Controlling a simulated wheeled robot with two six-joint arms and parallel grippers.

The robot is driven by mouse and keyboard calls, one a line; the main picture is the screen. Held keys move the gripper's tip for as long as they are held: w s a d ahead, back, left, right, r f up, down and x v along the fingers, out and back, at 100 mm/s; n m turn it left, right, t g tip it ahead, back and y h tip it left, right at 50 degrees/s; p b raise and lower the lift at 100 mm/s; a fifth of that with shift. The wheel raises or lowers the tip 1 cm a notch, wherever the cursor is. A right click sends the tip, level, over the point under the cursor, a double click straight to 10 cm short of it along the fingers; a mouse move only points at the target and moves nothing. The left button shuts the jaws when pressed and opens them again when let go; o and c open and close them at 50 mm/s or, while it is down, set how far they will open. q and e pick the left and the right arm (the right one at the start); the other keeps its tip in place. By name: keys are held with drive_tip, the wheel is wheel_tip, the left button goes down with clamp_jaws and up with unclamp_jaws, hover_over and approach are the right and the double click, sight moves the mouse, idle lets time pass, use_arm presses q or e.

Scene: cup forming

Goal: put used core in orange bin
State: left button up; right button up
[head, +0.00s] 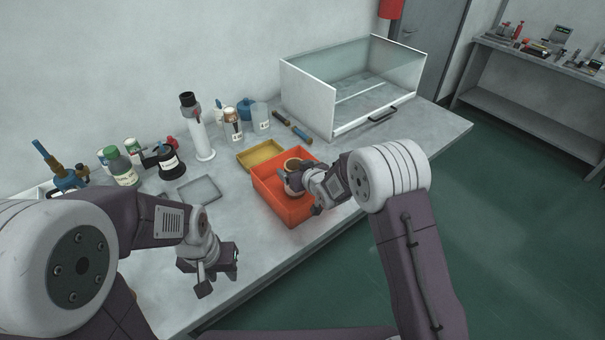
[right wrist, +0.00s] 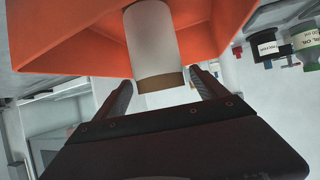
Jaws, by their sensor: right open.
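The orange bin (head: 268,199) stands on the bench near its front edge. The used core, a pale cylinder with a tan end ring (head: 292,163), is at the bin; its lower part is hidden in the head view. In the right wrist view the core (right wrist: 152,45) shows against the orange bin walls (right wrist: 75,45). My right gripper (head: 298,184) is over the bin beside the core. Its fingers (right wrist: 160,92) are apart, with the core's tan end between or just beyond their tips; I cannot tell whether they touch. My left gripper (head: 218,277) is open and empty over the front of the bench.
A yellow tray (head: 260,153) sits directly behind the bin. A grey shallow tray (head: 199,190) lies to its left. Several bottles (head: 123,168) and a white stand (head: 200,135) line the back. A clear-sided enclosure (head: 350,85) stands at the right. The bench front between the arms is bare.

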drive_tip(key=v, duration=0.8)
drive_tip(key=s+d+f+m+g+h, duration=0.3)
drive_tip(key=s+d+f+g+h, duration=0.15)
drive_tip(key=s+d, duration=0.75)
drive_tip(key=s+d+f+m+g, duration=0.1)
drive_tip(key=s+g, duration=0.4)
drive_tip(key=s, duration=0.9)
drive_tip(key=shift+d+f+m+b, duration=0.3)
drive_tip(key=shift+d+f+m, duration=0.15)
drive_tip(key=shift+d, duration=0.5)
drive_tip(key=shift+s+g, duration=0.15)
drive_tip(key=shift+g, duration=0.1)
